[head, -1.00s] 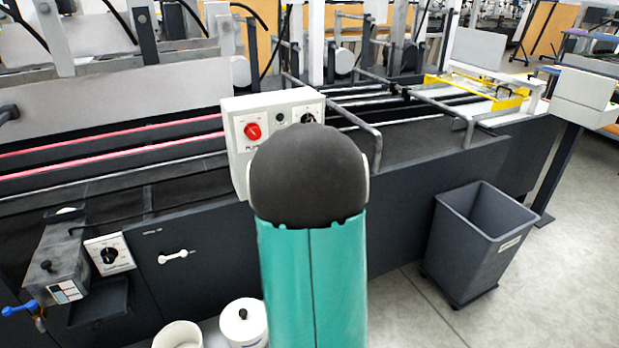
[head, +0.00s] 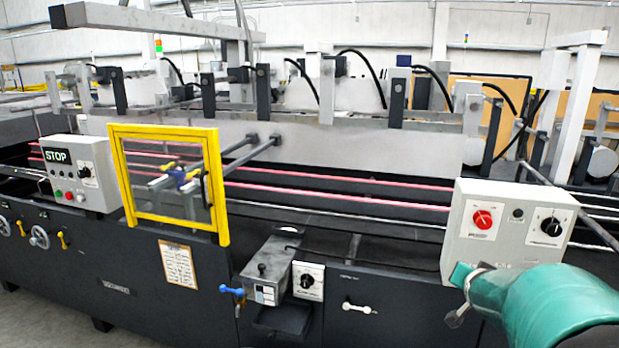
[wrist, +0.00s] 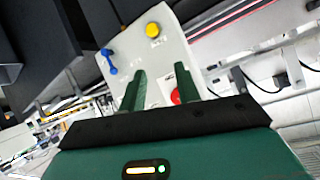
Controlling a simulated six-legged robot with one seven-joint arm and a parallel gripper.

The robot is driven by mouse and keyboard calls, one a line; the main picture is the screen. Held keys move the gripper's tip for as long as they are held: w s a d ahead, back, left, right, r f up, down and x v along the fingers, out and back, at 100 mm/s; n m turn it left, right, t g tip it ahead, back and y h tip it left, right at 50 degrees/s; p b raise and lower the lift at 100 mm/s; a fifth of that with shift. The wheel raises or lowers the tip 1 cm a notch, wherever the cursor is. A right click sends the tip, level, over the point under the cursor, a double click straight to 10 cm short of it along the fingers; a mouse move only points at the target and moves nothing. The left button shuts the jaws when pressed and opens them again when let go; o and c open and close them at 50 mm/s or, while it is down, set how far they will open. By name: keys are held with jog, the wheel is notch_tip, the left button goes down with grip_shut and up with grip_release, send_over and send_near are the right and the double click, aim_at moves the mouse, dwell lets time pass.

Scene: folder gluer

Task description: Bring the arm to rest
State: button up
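My arm (head: 545,300), teal, reaches in from the lower right corner of the head view, in front of the grey control box (head: 510,228) with a red knob and a black dial. In the wrist view my gripper (wrist: 161,72) shows two green fingers held apart with a gap. Nothing is held between them. Beyond them is a pale panel (wrist: 130,48) with a yellow knob, a blue lever and a red knob partly behind a finger. I cannot tell its distance.
The long folder gluer (head: 390,265) fills the head view. A yellow-framed clear guard (head: 222,205) and a STOP control box (head: 85,165) stand at left. A small grey unit (head: 268,268) with a blue handle juts from the front. Floor shows at lower left.

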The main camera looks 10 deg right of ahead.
jog(key=s+a+r+n+y, duration=0.1)
jog(key=s+a+n+y, duration=0.15)
jog(key=a, duration=0.85)
jog(key=s+a+r+n+y, duration=0.2)
jog(key=a+n, duration=0.1)
jog(key=a, duration=0.8)
jog(key=s+a+f+n+g+y, duration=0.1)
jog(key=s+a+n+g+y, duration=0.2)
jog(key=s+a, duration=0.8)
jog(key=shift+s+a+f+n+g, duration=0.3)
jog(key=shift+s+a+n, duration=0.1)
jog(key=shift+a+n, duration=0.85)
